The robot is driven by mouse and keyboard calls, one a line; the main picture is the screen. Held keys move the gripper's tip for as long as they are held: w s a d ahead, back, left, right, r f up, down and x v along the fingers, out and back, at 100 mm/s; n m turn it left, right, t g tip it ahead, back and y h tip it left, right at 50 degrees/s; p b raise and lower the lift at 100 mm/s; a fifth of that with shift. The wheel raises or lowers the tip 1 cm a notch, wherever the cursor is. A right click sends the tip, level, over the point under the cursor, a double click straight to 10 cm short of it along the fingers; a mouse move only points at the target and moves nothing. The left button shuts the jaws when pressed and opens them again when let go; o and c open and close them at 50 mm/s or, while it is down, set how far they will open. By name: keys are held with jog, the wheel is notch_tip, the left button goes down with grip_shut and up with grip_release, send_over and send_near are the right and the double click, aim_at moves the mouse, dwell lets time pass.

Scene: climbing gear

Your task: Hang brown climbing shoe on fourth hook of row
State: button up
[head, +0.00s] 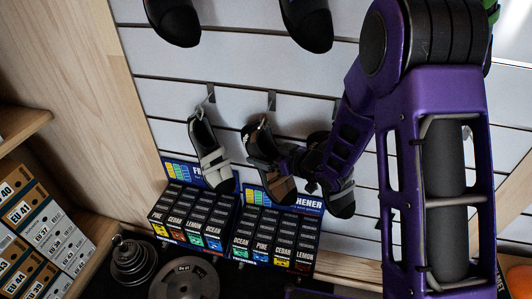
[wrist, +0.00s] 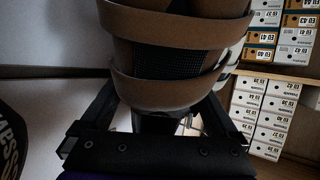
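The brown climbing shoe (head: 268,162) is at the second visible hook from the left in the lower row, toe down, its loop up by the hook (head: 271,100). Whether the loop is on the hook is too small to tell. My gripper (head: 294,168) reaches it from the right. In the wrist view the brown-strapped shoe (wrist: 165,92) fills the space between my two fingers (wrist: 160,112), with no clear gap at its sides. The gripper appears shut on it. A grey-strapped shoe (head: 208,158) hangs at the hook to its left.
A dark shoe (head: 342,198) hangs just right, partly hidden by my arm. Two dark shoes (head: 174,20) (head: 308,24) hang above. Small boxes (head: 195,222) (head: 277,240) stand directly below the row. A wooden side panel (head: 105,90) and shoebox shelves (head: 40,225) are left.

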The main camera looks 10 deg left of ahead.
jog(key=c, duration=1.2)
jog(key=shift+r, duration=0.1)
jog(key=shift+r, duration=0.1)
jog(key=shift+s+r+p, duration=0.2)
jog(key=shift+r+p, duration=0.2)
jog(key=shift+r, duration=0.15)
jog(key=shift+s+r+b, duration=0.1)
jog(key=shift+s+b, duration=0.35)
jog(key=shift+s, duration=1.35)
jog(key=shift+s+a, duration=0.1)
jog(key=shift+s+b, duration=0.6)
jog(key=shift+s, duration=1)
